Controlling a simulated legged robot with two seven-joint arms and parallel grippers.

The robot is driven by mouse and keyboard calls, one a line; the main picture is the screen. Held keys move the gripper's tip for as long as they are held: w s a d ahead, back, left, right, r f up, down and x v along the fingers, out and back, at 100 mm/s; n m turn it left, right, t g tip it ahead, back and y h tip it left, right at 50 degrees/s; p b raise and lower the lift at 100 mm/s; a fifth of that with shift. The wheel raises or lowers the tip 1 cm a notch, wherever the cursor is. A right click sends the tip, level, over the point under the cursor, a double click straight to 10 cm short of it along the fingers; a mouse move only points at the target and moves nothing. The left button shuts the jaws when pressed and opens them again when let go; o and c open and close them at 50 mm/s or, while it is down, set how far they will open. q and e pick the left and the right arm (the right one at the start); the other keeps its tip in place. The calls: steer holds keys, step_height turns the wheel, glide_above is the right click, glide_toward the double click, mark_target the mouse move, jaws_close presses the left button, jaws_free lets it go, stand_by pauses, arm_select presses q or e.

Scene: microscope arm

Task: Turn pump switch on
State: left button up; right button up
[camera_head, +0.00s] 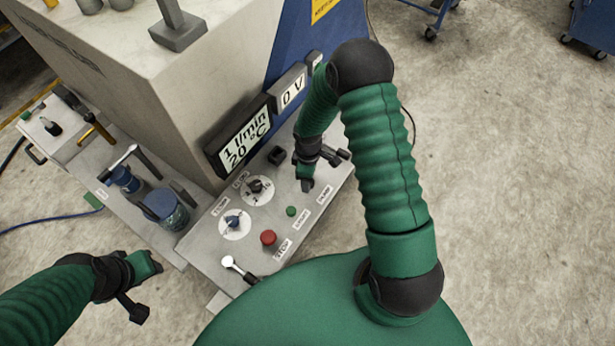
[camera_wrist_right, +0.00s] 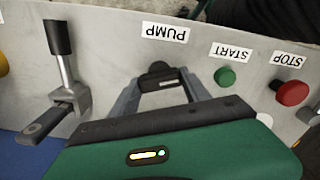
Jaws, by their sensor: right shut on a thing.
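The pump switch (camera_wrist_right: 158,75) is a small black knob on the grey control panel, below the upside-down PUMP label (camera_wrist_right: 165,33) in the right wrist view. My right gripper (camera_wrist_right: 158,84) is shut on it, with one grey finger on each side. In the head view my right gripper (camera_head: 307,186) is at the panel's right part, and its arm and hand hide the switch. My left gripper (camera_head: 150,264) hangs at the lower left, away from the panel. Its fingers do not show clearly.
The green START button (camera_head: 291,211) and red STOP button (camera_head: 268,237) are near the switch. A metal lever (camera_wrist_right: 65,60) stands beside the switch. Displays (camera_head: 243,138) rise behind the panel.

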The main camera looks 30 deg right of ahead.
steer(key=shift+w+d+m+b, duration=0.1)
steer(key=shift+m+b, duration=0.3)
steer(key=shift+m, duration=1.8)
steer(key=o, duration=1.4)
steer(key=shift+r, duration=0.1)
step_height(320, 180, up, 16)
steer(key=shift+r+b, duration=0.25)
steer(key=shift+b, duration=0.9)
